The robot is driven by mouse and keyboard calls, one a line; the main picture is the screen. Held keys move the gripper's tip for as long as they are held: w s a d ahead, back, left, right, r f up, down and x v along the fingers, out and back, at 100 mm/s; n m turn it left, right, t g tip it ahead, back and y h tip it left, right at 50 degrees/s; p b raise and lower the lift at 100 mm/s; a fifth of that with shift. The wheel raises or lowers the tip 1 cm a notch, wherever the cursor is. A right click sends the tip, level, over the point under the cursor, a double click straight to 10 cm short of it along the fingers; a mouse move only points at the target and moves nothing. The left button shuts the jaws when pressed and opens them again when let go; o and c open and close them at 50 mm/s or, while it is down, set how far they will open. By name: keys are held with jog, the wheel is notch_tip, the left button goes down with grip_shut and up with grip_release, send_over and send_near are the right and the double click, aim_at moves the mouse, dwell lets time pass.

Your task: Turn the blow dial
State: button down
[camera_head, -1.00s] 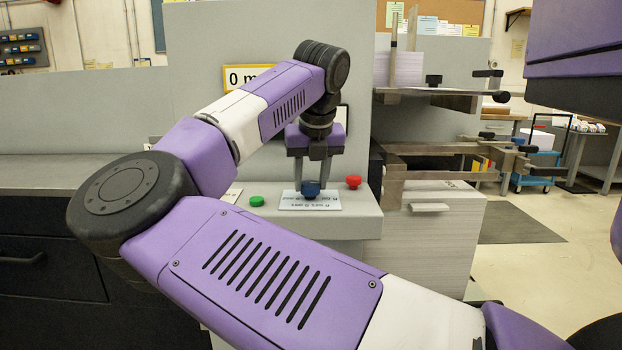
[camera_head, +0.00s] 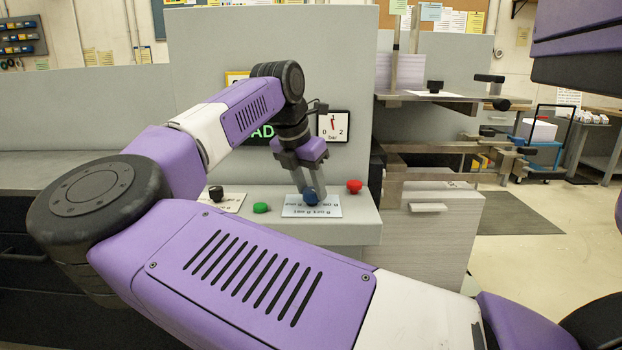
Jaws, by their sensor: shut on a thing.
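A blue dial (camera_head: 311,197) stands on a white label plate (camera_head: 328,211) on the grey console ledge. The small print on the plate is not readable. My gripper (camera_head: 307,187) reaches down from above, tilted, with its fingers shut on the blue dial. The fingers cover part of its upper side. A pressure gauge (camera_head: 333,126) marked 0, 1, 2 and "bar" is on the upright panel behind, its needle near the 1. My wrist is just left of the gauge.
A red button (camera_head: 354,186) is close right of the dial, a green button (camera_head: 261,208) to its left. A black knob (camera_head: 216,193) on its own plate is farther left. A green-lettered display (camera_head: 263,134) is partly hidden by my arm. Metal shelves (camera_head: 430,98) stand at right.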

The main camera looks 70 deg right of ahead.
jog(key=shift+w+r+m+g+p, duration=0.1)
jog(key=shift+m+g+p, duration=0.2)
jog(key=shift+m+p, duration=0.3)
jog(key=shift+m, duration=0.3)
jog(key=c, duration=0.9)
grip_release()
jog(key=p+v, duration=0.1)
jog(key=v, duration=0.6)
jog(key=shift+a+r, duration=0.15)
jog(key=shift+r, duration=0.15)
